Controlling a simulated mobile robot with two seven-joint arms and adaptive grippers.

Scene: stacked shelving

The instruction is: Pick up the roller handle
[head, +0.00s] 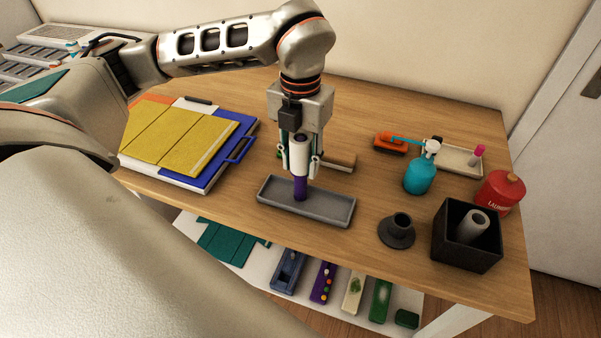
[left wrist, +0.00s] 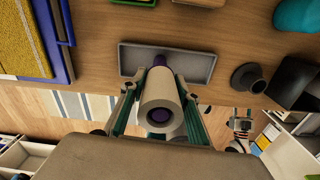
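The roller handle (head: 299,187) stands upright, with a white roll above and a purple grip below. Its purple lower end is at the grey tray (head: 335,211) on the wooden table. In the left wrist view I look down along the white roll (left wrist: 160,92) with its purple core. My left gripper (head: 300,165) points straight down, shut on the white roll with a finger on each side. Those fingers show green inner faces in the left wrist view. Whether the purple end touches the tray floor is hard to tell.
Yellow and blue folders (head: 182,140) lie left. A teal bottle (head: 419,176), orange tool (head: 390,143), red bottle (head: 500,192), dark cone-shaped stand (head: 397,231) and black box (head: 467,236) with a grey roll stand right. A lower shelf holds several small items.

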